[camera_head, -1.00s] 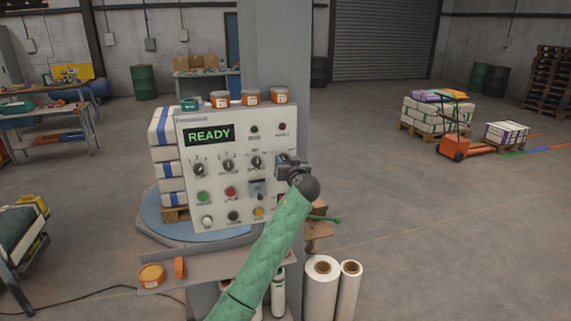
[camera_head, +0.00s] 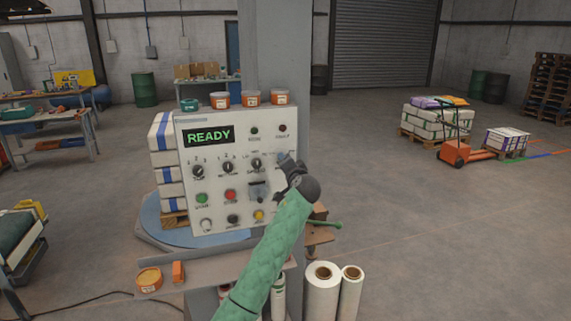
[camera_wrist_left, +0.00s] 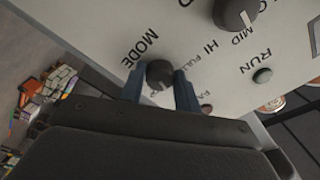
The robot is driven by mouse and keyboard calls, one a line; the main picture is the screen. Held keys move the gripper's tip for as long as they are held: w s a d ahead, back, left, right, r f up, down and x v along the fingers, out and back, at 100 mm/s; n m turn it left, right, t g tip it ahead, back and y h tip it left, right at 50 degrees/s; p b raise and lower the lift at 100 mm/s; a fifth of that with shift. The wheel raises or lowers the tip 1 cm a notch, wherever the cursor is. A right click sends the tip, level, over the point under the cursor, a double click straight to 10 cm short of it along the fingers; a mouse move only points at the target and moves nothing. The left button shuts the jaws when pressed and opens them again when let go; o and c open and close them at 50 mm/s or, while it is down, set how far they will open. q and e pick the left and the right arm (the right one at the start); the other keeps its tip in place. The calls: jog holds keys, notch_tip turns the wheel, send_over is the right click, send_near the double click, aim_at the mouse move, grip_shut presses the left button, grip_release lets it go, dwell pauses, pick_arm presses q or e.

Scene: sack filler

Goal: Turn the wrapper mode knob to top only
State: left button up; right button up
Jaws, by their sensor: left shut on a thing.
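The control panel (camera_head: 215,181) shows READY in green and carries several dark knobs and coloured buttons. My left gripper (camera_head: 284,163) is at the panel's upper right side and covers the mode knob in the head view. In the left wrist view the mode knob (camera_wrist_left: 159,73) is a dark round knob beside the word MODE. My left gripper (camera_wrist_left: 160,88) has its two blue-grey fingers shut on either side of it. The word FULL shows beside the knob; another label is mostly hidden by the gripper. The knob's pointer cannot be made out. My right gripper is not in view.
The speed knob (camera_wrist_left: 235,14) and the green RUN lamp (camera_wrist_left: 263,75) are near the gripper. Orange tubs (camera_head: 250,98) stand on top of the panel. Stacked sacks (camera_head: 163,150) are behind it. White film rolls (camera_head: 323,290) stand below right.

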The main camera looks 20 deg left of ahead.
pick_arm(q)
jog(key=shift+m+p, duration=0.95)
jog(key=shift+m, duration=2.05)
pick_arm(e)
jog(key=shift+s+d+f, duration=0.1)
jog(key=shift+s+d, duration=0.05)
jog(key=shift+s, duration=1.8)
pick_arm(q)
jog(key=shift+d, duration=0.1)
jog(key=o, duration=0.7)
jog(key=shift+o, duration=1.4)
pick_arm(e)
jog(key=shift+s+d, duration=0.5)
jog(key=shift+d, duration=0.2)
